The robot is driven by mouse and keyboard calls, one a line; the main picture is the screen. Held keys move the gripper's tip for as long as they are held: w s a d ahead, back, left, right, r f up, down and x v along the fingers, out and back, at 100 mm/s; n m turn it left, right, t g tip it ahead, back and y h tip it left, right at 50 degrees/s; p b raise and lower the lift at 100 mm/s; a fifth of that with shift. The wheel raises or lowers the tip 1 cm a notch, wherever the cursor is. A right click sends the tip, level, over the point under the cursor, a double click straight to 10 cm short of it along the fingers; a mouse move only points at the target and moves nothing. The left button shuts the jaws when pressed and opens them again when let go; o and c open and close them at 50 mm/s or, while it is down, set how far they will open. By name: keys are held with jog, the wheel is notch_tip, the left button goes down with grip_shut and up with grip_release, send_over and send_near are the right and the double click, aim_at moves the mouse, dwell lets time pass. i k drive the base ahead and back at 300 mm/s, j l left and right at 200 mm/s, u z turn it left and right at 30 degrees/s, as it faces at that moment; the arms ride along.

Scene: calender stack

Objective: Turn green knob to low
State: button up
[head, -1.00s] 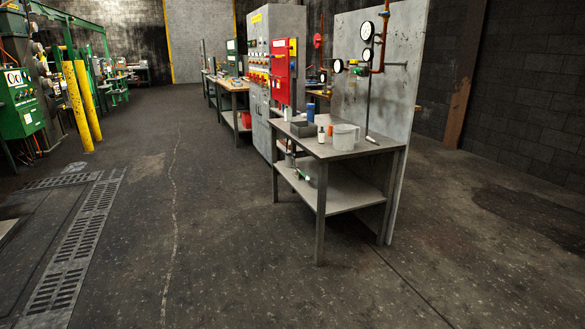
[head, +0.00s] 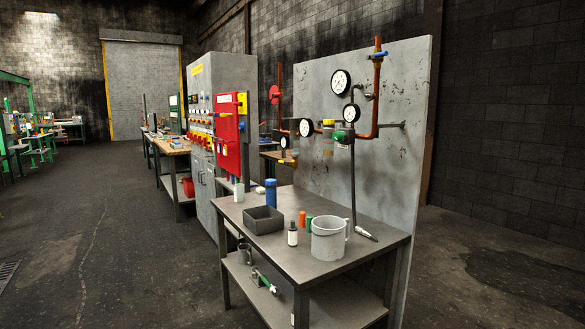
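A small green part (head: 344,137), which looks like the green knob, is on the pipework in front of the grey upright panel (head: 400,85). It sits just below a white-faced gauge (head: 350,113) and beside a copper pipe (head: 376,95). Its setting and any low marking are too small to read. My gripper is not in view, so its state and distance from the knob do not show.
A grey metal table (head: 285,262) stands before the panel, holding a large grey jug (head: 328,240), a dark tray (head: 263,219), a blue cylinder (head: 271,194) and small bottles. A grey cabinet (head: 203,165) with a red box (head: 231,135) stands behind. The floor (head: 120,250) at left is clear.

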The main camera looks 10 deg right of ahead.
aim_at(339, 136)
jog(key=i+j+z, duration=0.15)
jog(key=i, duration=0.3)
jog(key=i+z, duration=0.2)
jog(key=i, duration=0.3)
